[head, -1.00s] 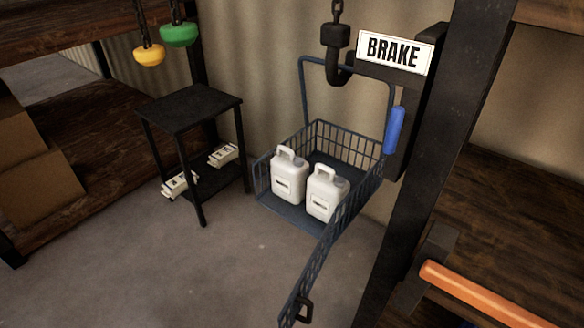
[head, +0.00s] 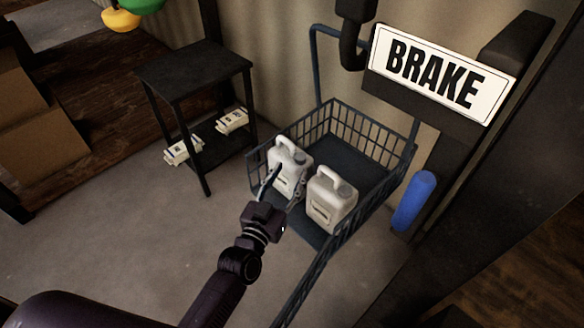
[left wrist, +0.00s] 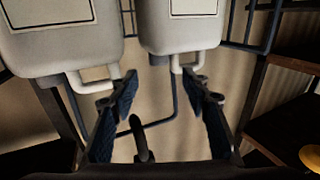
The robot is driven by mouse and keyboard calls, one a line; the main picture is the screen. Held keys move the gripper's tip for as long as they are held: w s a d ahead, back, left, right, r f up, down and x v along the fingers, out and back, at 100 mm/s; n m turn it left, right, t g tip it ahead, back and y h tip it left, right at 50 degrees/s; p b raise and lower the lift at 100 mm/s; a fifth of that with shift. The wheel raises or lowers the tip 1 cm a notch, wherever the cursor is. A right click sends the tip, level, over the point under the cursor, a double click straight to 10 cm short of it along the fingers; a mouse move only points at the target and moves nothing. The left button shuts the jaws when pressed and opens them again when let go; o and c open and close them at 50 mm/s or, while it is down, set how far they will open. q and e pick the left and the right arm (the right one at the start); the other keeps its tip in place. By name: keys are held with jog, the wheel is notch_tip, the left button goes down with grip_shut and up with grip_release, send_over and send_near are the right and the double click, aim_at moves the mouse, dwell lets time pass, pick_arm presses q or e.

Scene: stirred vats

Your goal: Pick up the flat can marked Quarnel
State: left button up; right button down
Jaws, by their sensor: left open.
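Two white flat cans with top handles, screw caps and small labels stand upright in a blue wire basket (head: 368,178): a left can (head: 290,172) and a right can (head: 331,202). The label writing is too small to read, so I cannot tell which is Quarnel. My left gripper (head: 284,186) is open in front of the left can, partly covering it. In the left wrist view the cans appear upside down, one at left (left wrist: 65,45) and one at right (left wrist: 185,30), with handles near the open fingers (left wrist: 162,90). Nothing is between the fingers. My right gripper is not in view.
The basket's front gate hangs open towards me. A black hook (head: 352,45) hangs above it. A BRAKE sign (head: 442,74) and blue handle (head: 413,200) are at right. A dark side table (head: 193,70) with white packets (head: 232,121) on its lower shelf stands at left.

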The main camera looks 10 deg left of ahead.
aim_at(298, 161)
pick_arm(q)
jog(key=shift+w+d, duration=0.15)
jog(key=shift+w, duration=0.3)
jog(key=w, duration=0.4)
jog(key=shift+w+d+f, duration=0.15)
jog(key=shift+d+f, duration=0.15)
jog(key=shift+d, duration=0.1)
jog(key=shift+w+d, duration=0.1)
jog(key=shift+w, duration=0.3)
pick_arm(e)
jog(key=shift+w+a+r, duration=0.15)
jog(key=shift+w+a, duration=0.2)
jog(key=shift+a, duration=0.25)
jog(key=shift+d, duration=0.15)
pick_arm(q)
jog(key=shift+c, duration=1.1)
grip_shut()
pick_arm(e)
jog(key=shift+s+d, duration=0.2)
